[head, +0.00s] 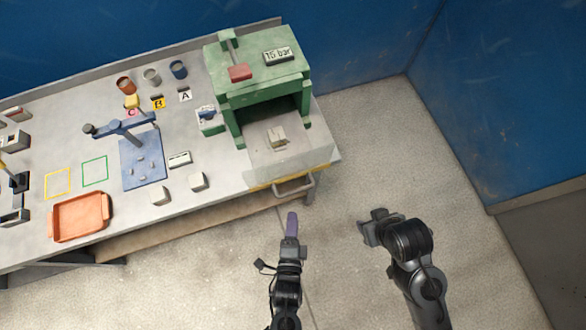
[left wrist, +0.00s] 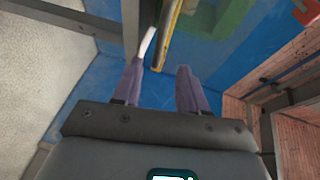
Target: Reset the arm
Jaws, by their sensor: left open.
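My left gripper (head: 291,224) hangs over the floor in front of the bench, clear of everything in the head view. In the left wrist view its two purple fingers (left wrist: 159,85) stand apart with nothing between them. My right gripper (head: 370,228) is to the right of it, also over bare floor, its jaws seen too poorly to judge. Neither arm touches the bench or the press.
A green press (head: 258,75) with a red block (head: 239,72) on top stands at the bench's right end.

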